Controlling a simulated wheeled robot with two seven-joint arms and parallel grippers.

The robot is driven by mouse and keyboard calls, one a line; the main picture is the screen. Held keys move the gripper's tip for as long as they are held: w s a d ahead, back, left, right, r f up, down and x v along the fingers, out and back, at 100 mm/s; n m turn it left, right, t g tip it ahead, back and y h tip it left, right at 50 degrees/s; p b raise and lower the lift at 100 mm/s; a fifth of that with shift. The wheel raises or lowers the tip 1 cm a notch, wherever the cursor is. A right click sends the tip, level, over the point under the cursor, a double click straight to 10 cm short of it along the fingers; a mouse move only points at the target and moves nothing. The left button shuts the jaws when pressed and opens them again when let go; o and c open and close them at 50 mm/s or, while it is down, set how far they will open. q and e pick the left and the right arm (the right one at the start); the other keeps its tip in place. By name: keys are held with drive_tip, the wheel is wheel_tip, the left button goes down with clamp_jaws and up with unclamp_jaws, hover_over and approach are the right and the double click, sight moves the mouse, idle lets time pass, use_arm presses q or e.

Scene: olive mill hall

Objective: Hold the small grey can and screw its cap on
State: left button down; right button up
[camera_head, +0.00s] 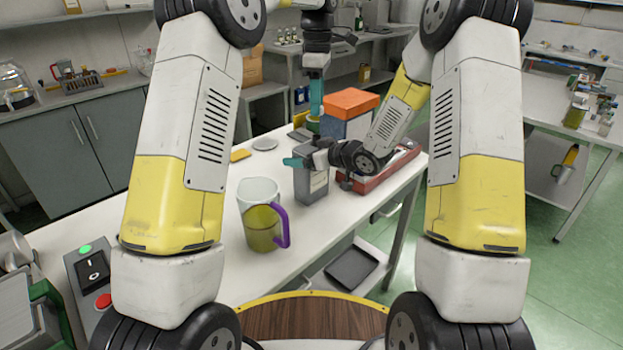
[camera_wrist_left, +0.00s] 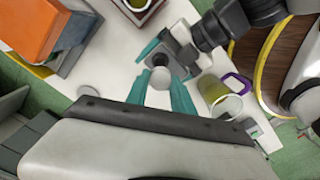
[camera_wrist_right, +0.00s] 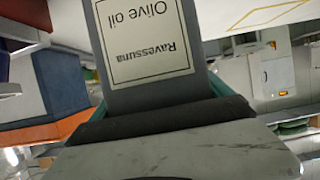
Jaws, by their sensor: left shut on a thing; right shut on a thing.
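The small grey can (camera_head: 312,188) is upright at the worktable; whether its base touches the table is unclear. Its cream label, "Ravessuna Olive oil", shows inverted in the right wrist view (camera_wrist_right: 145,45). My right gripper (camera_head: 306,162) is shut on the can near its top, reaching in from the right. My left gripper (camera_head: 315,100) points down above the can. In the left wrist view a round grey cap (camera_wrist_left: 160,78) sits between its teal fingers, which are shut on it.
A clear jug (camera_head: 262,232) with green liquid and a purple handle stands in front of the can. A blue box with an orange lid (camera_head: 350,102) and a red tray (camera_head: 392,170) are behind and right. A switch box (camera_head: 92,275) is at the near left. The table's left-middle is clear.

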sight(317, 136)
drive_tip(key=shift+c, duration=1)
use_arm(q)
drive_tip(key=shift+f, duration=2.5)
drive_tip(key=shift+f, duration=0.85)
drive_tip(key=shift+f, duration=0.55)
